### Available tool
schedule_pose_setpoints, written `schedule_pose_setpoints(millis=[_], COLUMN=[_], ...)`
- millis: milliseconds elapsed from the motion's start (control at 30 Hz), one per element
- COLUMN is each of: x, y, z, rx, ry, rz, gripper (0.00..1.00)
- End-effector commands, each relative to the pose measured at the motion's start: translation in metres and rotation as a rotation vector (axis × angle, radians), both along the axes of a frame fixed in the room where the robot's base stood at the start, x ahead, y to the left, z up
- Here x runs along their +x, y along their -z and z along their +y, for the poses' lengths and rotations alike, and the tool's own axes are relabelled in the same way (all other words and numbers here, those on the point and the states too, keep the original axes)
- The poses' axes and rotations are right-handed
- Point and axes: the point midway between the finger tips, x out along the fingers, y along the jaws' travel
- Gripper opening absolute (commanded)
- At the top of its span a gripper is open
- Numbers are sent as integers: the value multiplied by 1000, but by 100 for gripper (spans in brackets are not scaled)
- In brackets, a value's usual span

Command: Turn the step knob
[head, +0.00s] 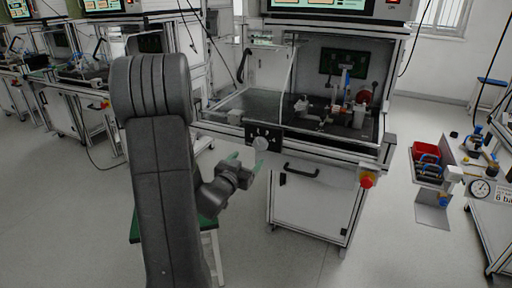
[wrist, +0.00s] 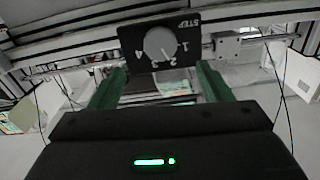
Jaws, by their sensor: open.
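The step knob (head: 262,144) is a round grey dial on a small black panel at the front edge of the test bench. In the wrist view the knob (wrist: 161,43) shows near the top, with the panel's "STEP" label and numbers 1 to 4 upside down around it. Which number it points to is hard to tell. My gripper (head: 246,162) is in front of the panel, slightly below and left of the knob. Its green fingers (wrist: 161,72) are apart and empty, one toward each side of the knob in the wrist view, not visibly touching it.
The bench has a glass-sided test chamber (head: 338,95) above and a cabinet with a black handle (head: 300,171) below. A red emergency button (head: 367,181) is at its right front. A red bin (head: 428,151) stands farther right. A green-topped stool (head: 207,226) is behind my arm.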

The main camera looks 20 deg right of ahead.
Motion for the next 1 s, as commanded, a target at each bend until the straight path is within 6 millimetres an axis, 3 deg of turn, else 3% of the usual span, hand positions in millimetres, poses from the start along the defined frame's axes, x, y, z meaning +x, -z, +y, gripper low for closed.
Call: schedule_pose_setpoints(millis=[200,400,867,900,1000], x=[31,52,63,63,63], y=[0,0,0,0,0], z=[-38,-62,-73,-73,-73], rx=[0,-1,0,0,1], ry=[0,-1,-3,-3,-3], rz=[0,1,1,1,0], gripper=[72,72,72,70,50])
